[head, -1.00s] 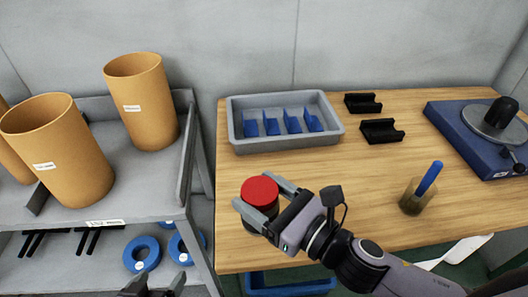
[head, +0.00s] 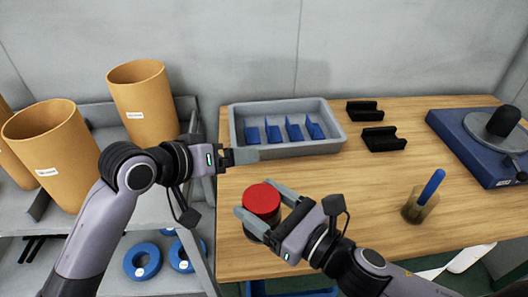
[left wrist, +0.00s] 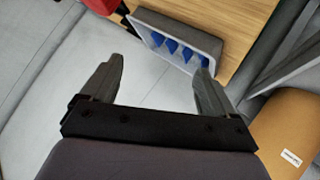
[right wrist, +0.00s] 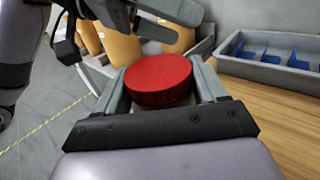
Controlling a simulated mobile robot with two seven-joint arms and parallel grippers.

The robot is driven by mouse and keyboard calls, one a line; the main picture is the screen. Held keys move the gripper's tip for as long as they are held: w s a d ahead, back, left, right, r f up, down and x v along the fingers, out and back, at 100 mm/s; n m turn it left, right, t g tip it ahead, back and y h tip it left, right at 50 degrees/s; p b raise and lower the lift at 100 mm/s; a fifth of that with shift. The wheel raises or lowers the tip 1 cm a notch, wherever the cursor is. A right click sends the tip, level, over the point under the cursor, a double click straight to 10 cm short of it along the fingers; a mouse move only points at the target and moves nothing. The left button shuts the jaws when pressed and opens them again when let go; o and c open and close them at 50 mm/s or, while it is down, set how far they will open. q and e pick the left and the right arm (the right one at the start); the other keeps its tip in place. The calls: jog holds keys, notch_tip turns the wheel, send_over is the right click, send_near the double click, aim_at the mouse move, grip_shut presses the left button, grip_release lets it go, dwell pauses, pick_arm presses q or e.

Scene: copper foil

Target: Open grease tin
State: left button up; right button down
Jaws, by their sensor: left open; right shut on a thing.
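The grease tin has a red lid (head: 262,199) over a darker body (head: 257,229) and stands upright near the left front part of the wooden table. My right gripper (head: 262,209) is shut on the tin, its fingers on either side below the lid. In the right wrist view the red lid (right wrist: 159,80) sits between the two fingers. My left gripper (head: 245,156) is open and empty, above the table's left edge, behind the tin and near the grey tray. In the left wrist view its fingers (left wrist: 155,82) are wide apart, with a bit of red (left wrist: 101,5) at the top edge.
A grey tray (head: 240,123) with blue dividers stands behind the tin. Black holders (head: 383,139), a cup with a blue stick (head: 420,208) and a blue machine (head: 478,145) stand to the right. A shelf with tan bins (head: 143,102) and blue rings (head: 142,261) is at the left.

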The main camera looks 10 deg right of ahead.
pick_arm(q)
jog(key=s+d+r+m+g, duration=0.3)
jog(key=d, duration=0.3)
notch_tip(320, 180, up, 4)
jog(key=m+g+y, duration=0.3)
jog(key=g+y, duration=0.1)
jog(key=y, duration=0.4)
send_over(265, 198)
jog(key=d, duration=0.1)
jog(key=shift+w+d+r, duration=0.1)
jog(key=shift+w, duration=0.05)
jog(key=shift+a+r+y, duration=0.5)
jog(key=shift+a+y, duration=0.1)
jog(key=shift+y, duration=0.1)
jog(key=shift+a+f, duration=0.1)
jog(key=shift+f, duration=3.85)
jog(key=c, duration=1.1)
jog(key=n, duration=0.3)
